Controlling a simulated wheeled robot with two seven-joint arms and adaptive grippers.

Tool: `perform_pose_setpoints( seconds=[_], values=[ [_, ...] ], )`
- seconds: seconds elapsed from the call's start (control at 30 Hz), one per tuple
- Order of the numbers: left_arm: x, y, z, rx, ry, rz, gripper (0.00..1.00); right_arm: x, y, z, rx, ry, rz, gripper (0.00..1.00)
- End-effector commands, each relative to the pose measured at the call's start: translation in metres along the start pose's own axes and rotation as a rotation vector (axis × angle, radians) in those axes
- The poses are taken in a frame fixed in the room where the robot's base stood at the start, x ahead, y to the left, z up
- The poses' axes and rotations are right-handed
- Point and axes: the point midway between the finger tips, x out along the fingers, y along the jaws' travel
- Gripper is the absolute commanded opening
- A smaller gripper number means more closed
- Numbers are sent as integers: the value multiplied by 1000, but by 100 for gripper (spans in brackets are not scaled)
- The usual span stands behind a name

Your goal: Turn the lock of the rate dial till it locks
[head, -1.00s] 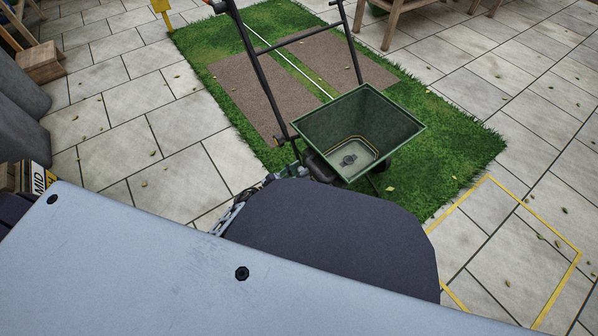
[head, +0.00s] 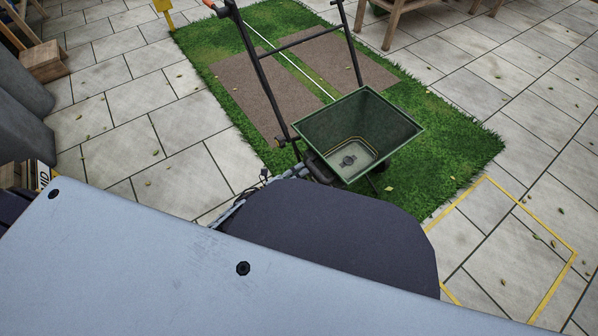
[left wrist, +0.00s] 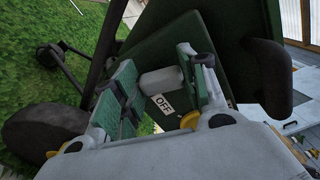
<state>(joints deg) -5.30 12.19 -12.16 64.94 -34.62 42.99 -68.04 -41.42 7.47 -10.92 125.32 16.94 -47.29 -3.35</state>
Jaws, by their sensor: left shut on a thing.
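The green spreader hopper (head: 358,135) stands on the grass in the head view. In the left wrist view its dark green underside (left wrist: 180,40) fills the upper middle. A pale grey knob (left wrist: 160,80), which seems to be the lock of the rate dial, sits between the fingers of my left gripper (left wrist: 163,78). The green-padded fingers are shut on it. A white OFF label (left wrist: 162,103) shows just below the knob. The dial's marks and the lock's angle are hard to read. In the head view my own body hides most of the left gripper. My right gripper is not in view.
The spreader's black handle frame (head: 262,75) rises behind the hopper. A dark wheel (left wrist: 38,132) and a black curved bar (left wrist: 270,80) are close to the gripper. A yellow outline (head: 486,179) marks paving at the right.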

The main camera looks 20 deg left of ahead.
Motion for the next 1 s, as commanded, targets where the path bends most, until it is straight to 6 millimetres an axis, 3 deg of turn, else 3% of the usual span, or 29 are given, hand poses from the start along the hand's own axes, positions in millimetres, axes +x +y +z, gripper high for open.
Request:
perform_pose_setpoints(
  seconds=[0.4,0.97,1.0],
  values=[
    [-1,2,0,-259,0,2,19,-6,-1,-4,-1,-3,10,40],
    [-1,3,-1,-306,0,2,19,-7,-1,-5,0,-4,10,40],
    [-1,3,-1,-306,0,2,45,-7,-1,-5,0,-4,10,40]
  ],
)
